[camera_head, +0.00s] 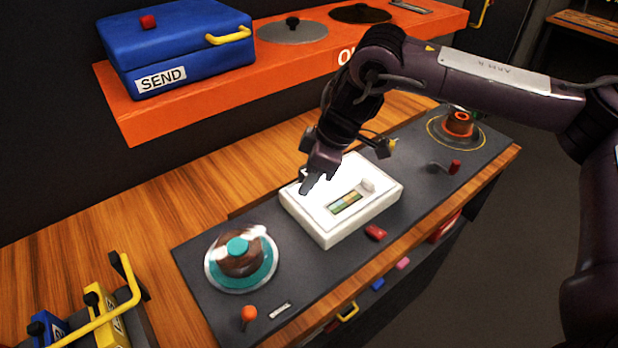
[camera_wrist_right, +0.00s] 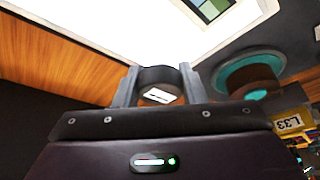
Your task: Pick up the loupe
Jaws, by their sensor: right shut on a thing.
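The loupe (camera_wrist_right: 157,76) shows in the right wrist view as a short dark cylinder with a pale lens face, between the two grey fingers of my right gripper (camera_wrist_right: 158,88). The fingers are closed on its sides. In the head view my right gripper (camera_head: 313,183) points down over the left part of the white lit box (camera_head: 330,236); I cannot make out the loupe there. I cannot tell how high it is above the lit surface. My left gripper is not in view.
A trackball (camera_head: 240,258) in a teal ring is left of the box, with an orange-knobbed lever (camera_head: 249,316) in front. A colored strip (camera_head: 345,202) lies on the lit surface. A red knob (camera_head: 460,123) stands at the far right. An orange shelf (camera_head: 300,58) runs behind.

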